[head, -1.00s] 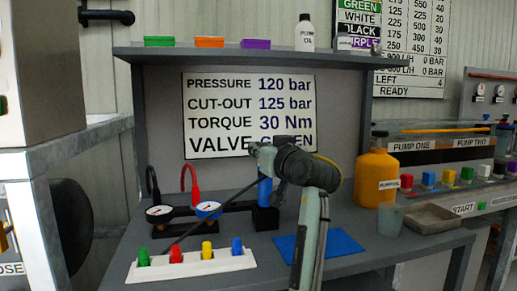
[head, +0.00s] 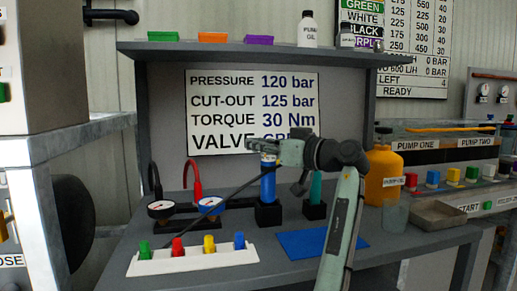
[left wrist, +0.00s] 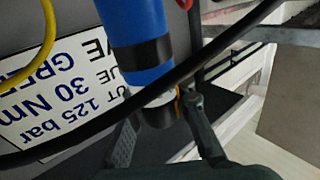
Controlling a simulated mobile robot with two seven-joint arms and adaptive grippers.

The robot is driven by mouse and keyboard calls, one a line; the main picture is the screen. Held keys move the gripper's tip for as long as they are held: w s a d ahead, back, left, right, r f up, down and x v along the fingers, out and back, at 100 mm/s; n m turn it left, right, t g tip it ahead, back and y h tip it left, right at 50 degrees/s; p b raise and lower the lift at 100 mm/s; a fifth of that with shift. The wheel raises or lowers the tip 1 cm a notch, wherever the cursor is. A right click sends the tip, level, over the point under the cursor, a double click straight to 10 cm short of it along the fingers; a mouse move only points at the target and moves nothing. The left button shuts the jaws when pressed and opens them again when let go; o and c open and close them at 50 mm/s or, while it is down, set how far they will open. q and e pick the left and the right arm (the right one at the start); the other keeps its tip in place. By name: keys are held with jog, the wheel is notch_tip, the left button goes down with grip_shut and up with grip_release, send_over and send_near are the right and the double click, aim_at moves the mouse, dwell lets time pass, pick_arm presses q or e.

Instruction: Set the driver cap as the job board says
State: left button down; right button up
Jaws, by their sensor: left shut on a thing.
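The job board (head: 225,130) on the bench's back panel reads pressure 120 bar, cut-out 125 bar, torque 30 Nm; the valve word is partly covered by my arm. A blue driver (head: 268,187) stands upright in a black block, its top at my left gripper (head: 270,152). In the left wrist view the blue driver (left wrist: 150,75) has a black band, and its pale, dark-tipped cap end (left wrist: 155,107) sits between the fingers (left wrist: 165,128). The left gripper is shut on this cap; any cap marking is unreadable. My right gripper is out of view.
A teal driver (head: 315,188) stands in a block to the right. Two gauges (head: 160,210), a white rack (head: 205,259) of coloured valves and a blue mat (head: 300,245) lie around. An orange bottle (head: 384,175) is right of my arm. A shelf (head: 260,51) overhangs.

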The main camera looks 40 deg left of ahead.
pick_arm(q)
jog(key=shift+s+n+g, duration=0.3)
jog(key=shift+n+g, duration=0.55)
jog(key=shift+g, duration=0.45)
jog(key=shift+s+n+g, duration=0.3)
jog(key=shift+n+g, duration=0.55)
jog(key=shift+g, duration=0.75)
jog(key=c, duration=1.4)
grip_release()
jog(key=v, duration=1.2)
jog(key=shift+r, duration=0.25)
jog(key=shift+s, duration=0.15)
